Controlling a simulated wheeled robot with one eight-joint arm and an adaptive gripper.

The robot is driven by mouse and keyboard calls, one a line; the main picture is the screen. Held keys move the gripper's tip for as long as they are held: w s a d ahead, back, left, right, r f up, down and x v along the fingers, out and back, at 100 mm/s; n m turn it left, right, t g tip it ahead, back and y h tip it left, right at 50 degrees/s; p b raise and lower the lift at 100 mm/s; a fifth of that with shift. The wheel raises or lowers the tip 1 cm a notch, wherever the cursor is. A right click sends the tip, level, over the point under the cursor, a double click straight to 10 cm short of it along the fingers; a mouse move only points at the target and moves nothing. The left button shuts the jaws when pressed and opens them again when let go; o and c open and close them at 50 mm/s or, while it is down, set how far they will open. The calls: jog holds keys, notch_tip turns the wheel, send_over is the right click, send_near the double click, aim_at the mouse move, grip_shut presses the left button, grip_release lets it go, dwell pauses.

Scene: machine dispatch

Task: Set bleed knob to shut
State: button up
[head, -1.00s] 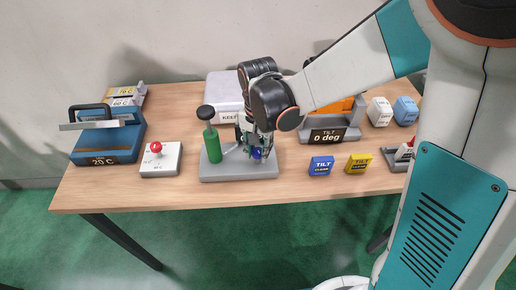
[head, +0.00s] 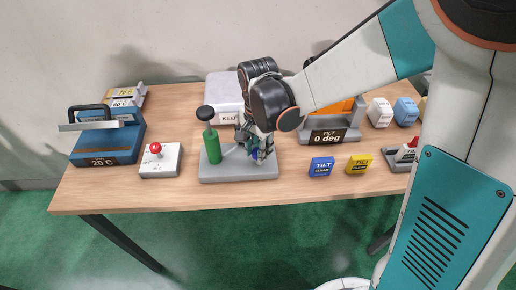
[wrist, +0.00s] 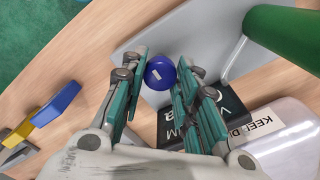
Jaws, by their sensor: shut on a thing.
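The bleed knob is a small round blue knob with a white mark on top (wrist: 160,72). It sits on the grey base plate (head: 229,174) of the unit with the green cylinder (head: 213,149). My gripper (head: 257,156) points down over the plate's right part, and the knob is mostly hidden behind it in the head view. In the wrist view my gripper's teal fingers (wrist: 162,75) stand on either side of the knob, shut on it. The white mark lies slanted in that view.
A black handle (head: 206,113) tops the cylinder left of my gripper. A white "KEEP" box (head: 225,88) stands behind. A red-knobbed box (head: 160,160) is left. Blue (head: 321,166) and yellow (head: 359,163) tilt buttons are right, before the tilt unit (head: 328,135).

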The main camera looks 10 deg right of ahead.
jog(key=o, duration=1.1)
jog(key=shift+c, duration=0.2)
